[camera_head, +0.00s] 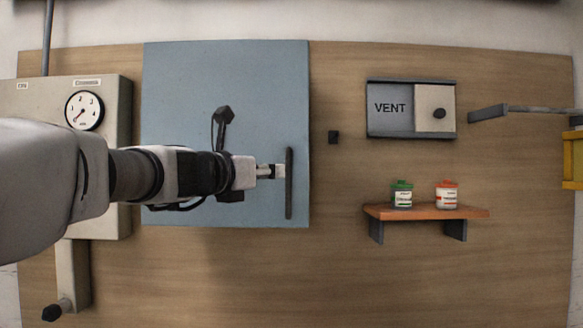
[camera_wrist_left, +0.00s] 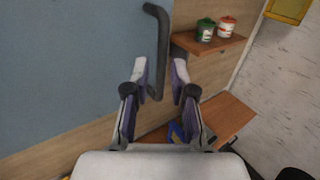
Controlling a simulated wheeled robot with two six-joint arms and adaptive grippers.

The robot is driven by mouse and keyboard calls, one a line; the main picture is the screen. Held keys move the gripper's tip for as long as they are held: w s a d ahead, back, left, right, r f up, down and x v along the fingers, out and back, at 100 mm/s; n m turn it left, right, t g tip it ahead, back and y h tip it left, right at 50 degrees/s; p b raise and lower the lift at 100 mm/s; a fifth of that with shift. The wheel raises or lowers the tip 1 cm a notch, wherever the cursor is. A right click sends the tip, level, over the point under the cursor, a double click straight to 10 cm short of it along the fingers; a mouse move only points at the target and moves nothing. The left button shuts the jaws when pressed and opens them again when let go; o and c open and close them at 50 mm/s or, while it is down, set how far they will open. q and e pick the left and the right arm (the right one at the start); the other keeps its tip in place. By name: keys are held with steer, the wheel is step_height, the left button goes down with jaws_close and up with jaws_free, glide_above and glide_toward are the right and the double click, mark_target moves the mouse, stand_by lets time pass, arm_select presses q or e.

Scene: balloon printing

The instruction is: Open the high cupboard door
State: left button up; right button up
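The cupboard door (camera_head: 225,75) is a flat blue-grey panel on the wooden wall board, and it looks shut. Its dark vertical bar handle (camera_head: 289,184) is near the right edge, in the lower half. My left gripper (camera_head: 279,171) is level with the handle, its tips just left of it in the head view. In the left wrist view my left gripper (camera_wrist_left: 160,72) is open, and the lower part of the handle (camera_wrist_left: 162,40) shows between its fingers with gaps on both sides. I cannot tell whether they touch it. My right gripper is not in view.
A gauge box (camera_head: 115,100) is left of the door. To the right are a VENT panel (camera_head: 390,122) and an orange shelf (camera_head: 470,212) holding a green can (camera_head: 402,196) and a red can (camera_head: 447,196). A small dark block (camera_head: 333,137) is on the board beside the door.

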mark_target(287, 171)
arm_select(q)
steer(key=p+x, duration=0.3)
steer(key=x, duration=0.3)
steer(key=shift+w+d+r, duration=0.1)
steer(key=shift+d, duration=0.25)
steer(key=shift+w+d+p, duration=0.1)
steer(key=shift+w+p, duration=0.15)
steer(key=shift+p, duration=0.05)
steer(key=shift+f, duration=0.2)
steer(key=shift+s, duration=0.1)
jaws_close()
